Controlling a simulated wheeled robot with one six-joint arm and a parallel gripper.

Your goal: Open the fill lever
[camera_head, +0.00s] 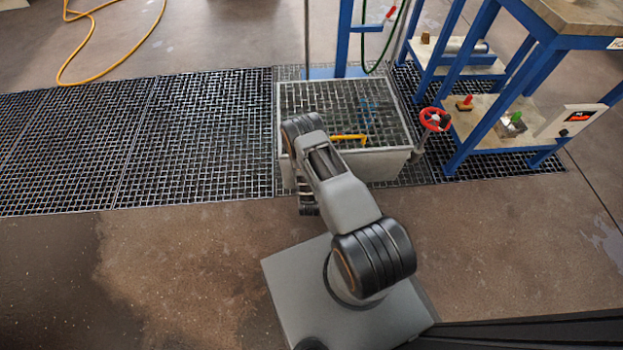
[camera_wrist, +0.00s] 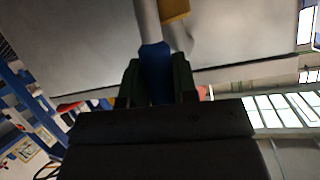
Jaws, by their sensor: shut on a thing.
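In the wrist view, my gripper (camera_wrist: 157,82) is shut on a blue handle (camera_wrist: 155,57), with one dark finger on each side of it. The handle joins a pale grey pipe-like part (camera_wrist: 147,20). A yellow piece (camera_wrist: 174,9) sits beside that part at the top. I take the blue handle for the fill lever, but no label shows. In the head view, my arm hides the gripper and the blue handle in front of the grated basin (camera_head: 391,163). A yellow lever (camera_head: 348,137) shows at the basin's front rim, right of my wrist.
A red handwheel (camera_head: 435,120) stands right of the basin. A blue-framed bench (camera_head: 480,150) with shelves fills the right side. A blue post (camera_head: 343,40) rises behind the basin. Floor grating (camera_head: 195,135) lies to the left. A yellow hose (camera_head: 85,45) lies farther back. The floor in front is clear.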

